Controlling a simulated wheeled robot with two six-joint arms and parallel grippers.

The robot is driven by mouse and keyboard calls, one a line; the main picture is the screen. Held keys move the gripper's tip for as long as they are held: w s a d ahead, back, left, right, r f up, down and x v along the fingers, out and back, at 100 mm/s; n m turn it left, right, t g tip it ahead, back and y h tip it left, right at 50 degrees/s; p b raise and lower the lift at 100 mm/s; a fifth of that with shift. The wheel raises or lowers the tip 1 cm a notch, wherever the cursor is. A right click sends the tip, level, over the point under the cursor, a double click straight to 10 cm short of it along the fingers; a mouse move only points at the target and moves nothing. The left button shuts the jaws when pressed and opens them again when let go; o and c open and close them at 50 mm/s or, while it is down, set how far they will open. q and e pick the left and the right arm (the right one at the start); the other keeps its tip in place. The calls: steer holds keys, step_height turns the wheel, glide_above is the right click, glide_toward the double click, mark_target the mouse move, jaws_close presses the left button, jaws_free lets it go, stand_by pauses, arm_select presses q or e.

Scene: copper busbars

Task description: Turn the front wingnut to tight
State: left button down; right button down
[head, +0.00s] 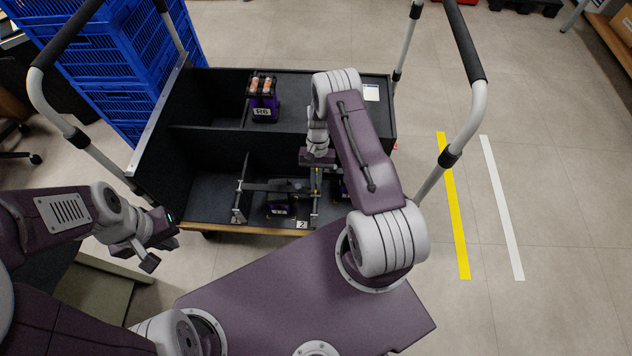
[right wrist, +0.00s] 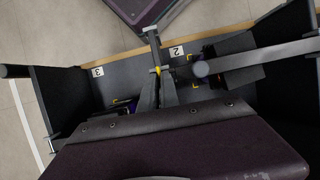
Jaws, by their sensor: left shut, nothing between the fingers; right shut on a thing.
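In the head view, a dark bar (head: 270,186) crosses the front of the black cart, between a left rail (head: 241,180) and a right rail (head: 315,205). My right gripper (head: 316,180) points down at the bar's right end. In the right wrist view my right fingers (right wrist: 157,88) are closed at a small yellow piece (right wrist: 157,70) on the rail, which I take for the front wingnut. The fingers cover most of it, so its wings and angle cannot be made out. My left gripper (head: 152,252) is shut and empty, left of the cart's front edge.
The black cart (head: 290,228) has dividers and number labels on its front edge. A purple-based unit (head: 264,104) with orange tops stands in a back compartment. Another dark unit (head: 279,206) sits under the bar. Blue crates (head: 110,60) stand at back left. Floor at right is clear.

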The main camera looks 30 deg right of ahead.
steer(key=c, duration=1.6)
jaws_free()
steer(key=p+v, duration=0.2)
steer(key=v, duration=0.7)
steer(key=shift+s, duration=0.1)
